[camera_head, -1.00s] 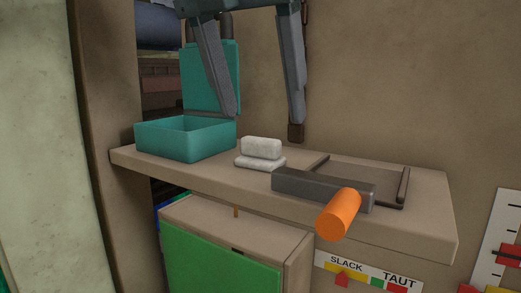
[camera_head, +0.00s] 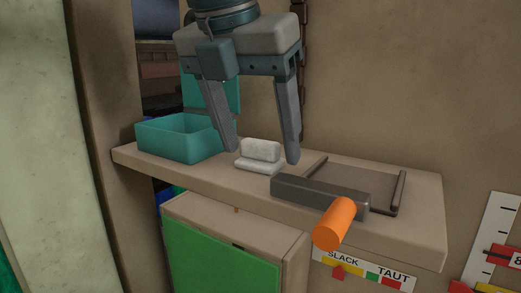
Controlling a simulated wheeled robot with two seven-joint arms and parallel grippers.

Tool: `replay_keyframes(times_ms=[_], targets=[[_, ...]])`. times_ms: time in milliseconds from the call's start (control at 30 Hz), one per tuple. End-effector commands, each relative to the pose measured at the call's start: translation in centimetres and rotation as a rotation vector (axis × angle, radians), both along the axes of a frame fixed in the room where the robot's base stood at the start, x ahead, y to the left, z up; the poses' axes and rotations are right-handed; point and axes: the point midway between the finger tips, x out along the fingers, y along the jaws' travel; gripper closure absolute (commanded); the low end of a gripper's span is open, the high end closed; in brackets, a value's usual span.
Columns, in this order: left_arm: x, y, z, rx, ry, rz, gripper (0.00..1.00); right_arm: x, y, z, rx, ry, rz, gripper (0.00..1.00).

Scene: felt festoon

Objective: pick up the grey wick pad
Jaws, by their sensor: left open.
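Two pale grey pads lie on the beige shelf (camera_head: 400,228). The upper grey wick pad (camera_head: 261,150) rests on or against a lower pad (camera_head: 257,168). My left gripper (camera_head: 263,156) comes down from above with its two fingers spread. One finger is left of the pads and the other is right of them. The fingers hold nothing, and I cannot tell whether they touch the pads. My right gripper is not in view.
A teal open box (camera_head: 178,139) with a raised lid stands left of the pads. A dark metal block (camera_head: 318,197) with an orange handle (camera_head: 334,224) lies to the right, beside a shallow framed recess (camera_head: 362,184). A green-fronted cabinet (camera_head: 218,258) is below.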

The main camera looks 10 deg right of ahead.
Motion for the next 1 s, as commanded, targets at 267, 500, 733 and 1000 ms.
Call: replay_keyframes(times_ms=[267, 500, 733, 1000], targets=[[-0.01, -0.01, 0.02, -0.001, -0.001, 0.000, 0.35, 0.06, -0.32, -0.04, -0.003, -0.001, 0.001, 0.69], [-0.01, -0.01, 0.03, -0.001, -0.001, 0.000, 0.73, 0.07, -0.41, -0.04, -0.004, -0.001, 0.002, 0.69], [-0.01, -0.01, 0.05, -0.001, -0.001, 0.000, 0.76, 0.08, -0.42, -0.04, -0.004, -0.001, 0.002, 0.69], [0.03, -0.08, 0.56, -0.003, -0.002, 0.000, 0.76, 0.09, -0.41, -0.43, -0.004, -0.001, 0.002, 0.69]])
